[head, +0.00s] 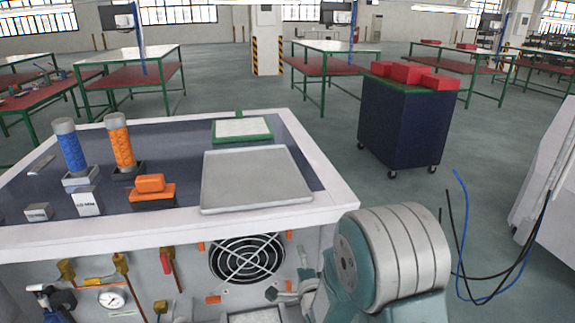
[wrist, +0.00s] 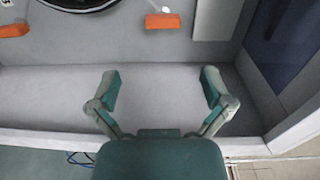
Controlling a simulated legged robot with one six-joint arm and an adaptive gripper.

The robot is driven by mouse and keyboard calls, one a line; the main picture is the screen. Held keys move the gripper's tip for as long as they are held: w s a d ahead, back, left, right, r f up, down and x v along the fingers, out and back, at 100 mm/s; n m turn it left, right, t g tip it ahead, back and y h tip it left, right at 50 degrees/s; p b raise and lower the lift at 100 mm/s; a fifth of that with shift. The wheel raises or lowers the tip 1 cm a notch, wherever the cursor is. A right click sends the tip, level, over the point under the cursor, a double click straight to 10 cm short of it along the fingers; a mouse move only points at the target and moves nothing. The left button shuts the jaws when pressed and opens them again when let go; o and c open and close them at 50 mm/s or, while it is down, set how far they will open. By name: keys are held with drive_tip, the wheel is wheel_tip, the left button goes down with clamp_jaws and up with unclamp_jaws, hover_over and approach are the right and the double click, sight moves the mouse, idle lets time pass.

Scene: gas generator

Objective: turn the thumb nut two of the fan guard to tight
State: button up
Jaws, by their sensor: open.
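The round black fan guard (head: 247,258) with light wire rings is on the front panel of the generator. Orange thumb nuts sit around it: upper left (head: 201,246), upper right (head: 289,235) and lower left (head: 213,299). No number marks which is nut two. In the wrist view, one orange nut (wrist: 162,20) is ahead of my gripper (wrist: 161,85), slightly apart from the fan guard (wrist: 80,4); another orange nut (wrist: 12,30) is at the far left. My gripper is open and empty, its fingers apart and touching no nut.
The generator's light top rim (head: 180,232) overhangs the panel. Left of the fan are a gauge (head: 111,298), brass valves (head: 66,271) and a red-handled valve (head: 167,260). Black and blue cables (head: 466,240) hang at right. A pale ledge (wrist: 160,105) lies beneath my fingers.

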drive_tip(key=s+d+r+n+g+h, duration=0.2)
drive_tip(key=s+d+r+n+g, duration=0.35)
drive_tip(key=s+r+n, duration=0.4)
drive_tip(key=s+d+r+n+g, duration=0.2)
drive_tip(key=s+n+g, duration=0.1)
drive_tip(key=s, duration=0.7)
drive_tip(key=s+d+r+n+g+h, duration=0.1)
drive_tip(key=s+d+r+n+g, duration=0.2)
drive_tip(key=s, duration=0.8)
drive_tip(key=shift+d+r, duration=0.2)
drive_tip(key=shift+r, duration=0.05)
drive_tip(key=shift+w, duration=0.1)
